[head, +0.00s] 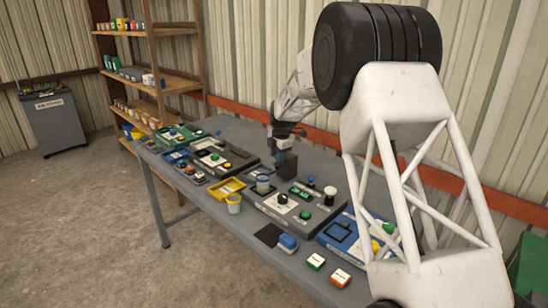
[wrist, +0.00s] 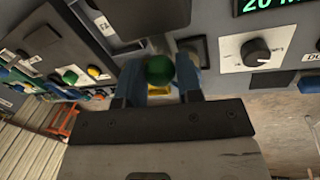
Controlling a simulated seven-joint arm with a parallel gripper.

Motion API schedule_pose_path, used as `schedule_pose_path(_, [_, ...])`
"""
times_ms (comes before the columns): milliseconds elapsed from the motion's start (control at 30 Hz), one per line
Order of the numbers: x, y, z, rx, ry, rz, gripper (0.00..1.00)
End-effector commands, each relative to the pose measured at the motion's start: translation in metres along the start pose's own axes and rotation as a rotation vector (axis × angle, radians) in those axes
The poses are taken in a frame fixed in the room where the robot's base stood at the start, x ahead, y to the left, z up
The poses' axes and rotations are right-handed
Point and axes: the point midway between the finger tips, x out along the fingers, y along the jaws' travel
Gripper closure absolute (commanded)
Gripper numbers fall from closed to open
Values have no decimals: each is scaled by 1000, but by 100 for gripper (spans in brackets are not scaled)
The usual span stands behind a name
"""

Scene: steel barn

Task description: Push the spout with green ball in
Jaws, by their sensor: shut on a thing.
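The green ball (wrist: 159,69) of the spout shows in the wrist view, between the two blue fingers of my gripper (wrist: 160,82). My gripper is shut on it. The spout behind the ball is mostly hidden by the ball and fingers. In the head view, my gripper (head: 284,142) is at the upper part of a dark upright block (head: 286,166) on a grey panel device (head: 296,206). The green ball cannot be made out there.
A clear cup (head: 263,184) stands just left of the block. A black knob (head: 282,199) and green display (head: 300,193) are on the panel. A yellow tray (head: 228,188), a bucket (head: 234,204) and other button boxes crowd the table (head: 180,195). Shelves stand behind left.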

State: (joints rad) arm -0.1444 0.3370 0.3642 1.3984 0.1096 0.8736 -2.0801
Motion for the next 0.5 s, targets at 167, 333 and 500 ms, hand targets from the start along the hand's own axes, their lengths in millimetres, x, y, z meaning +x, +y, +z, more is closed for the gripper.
schedule_pose_path(167, [-1, 1, 4, 2, -5, 5, 64])
schedule_pose_path(333, [-1, 1, 3, 1, -4, 4, 42])
schedule_pose_path(500, [-1, 1, 2, 1, -3, 3, 42])
